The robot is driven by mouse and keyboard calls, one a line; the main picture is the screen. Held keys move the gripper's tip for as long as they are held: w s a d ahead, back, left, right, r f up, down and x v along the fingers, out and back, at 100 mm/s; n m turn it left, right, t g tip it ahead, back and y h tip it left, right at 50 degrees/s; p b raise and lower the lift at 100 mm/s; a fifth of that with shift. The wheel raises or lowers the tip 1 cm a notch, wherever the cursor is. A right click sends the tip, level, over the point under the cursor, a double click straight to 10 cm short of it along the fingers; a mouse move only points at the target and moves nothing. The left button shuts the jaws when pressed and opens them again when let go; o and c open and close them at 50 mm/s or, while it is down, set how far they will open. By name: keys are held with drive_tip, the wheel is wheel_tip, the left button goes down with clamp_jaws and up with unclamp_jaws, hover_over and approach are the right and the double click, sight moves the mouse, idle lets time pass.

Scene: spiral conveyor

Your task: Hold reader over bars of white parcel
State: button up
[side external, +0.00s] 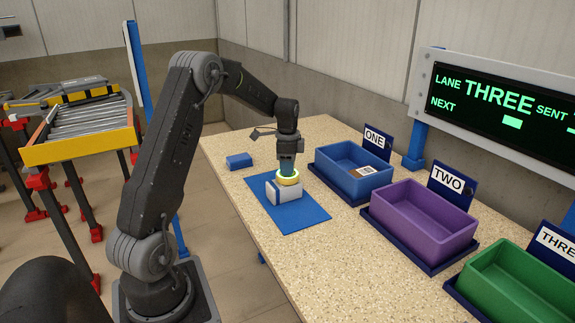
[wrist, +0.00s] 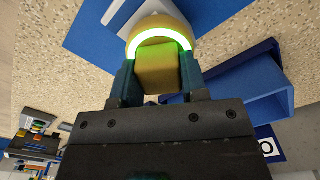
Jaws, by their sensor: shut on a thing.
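My gripper (side external: 289,168) is shut on a yellow reader (side external: 288,181) with a glowing green ring. The reader also shows between my fingers in the wrist view (wrist: 157,66). A white parcel (side external: 272,194) lies on a flat blue mat (side external: 300,215) on the speckled table. The reader is right over the parcel's top; I cannot tell whether they touch. A corner of the parcel shows at the top of the wrist view (wrist: 122,12). Its bars are not visible.
To the right stand a blue bin (side external: 328,168) marked ONE with a labelled parcel (side external: 366,171) inside, a purple bin (side external: 425,225) marked TWO and a green bin (side external: 510,290). A small blue block (side external: 239,160) lies behind the mat. A screen (side external: 500,100) reads LANE THREE.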

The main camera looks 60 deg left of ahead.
idle(0.4)
drive_tip(key=shift+r, duration=3.55)
drive_tip(key=shift+o, duration=1)
drive_tip(key=shift+c, duration=1)
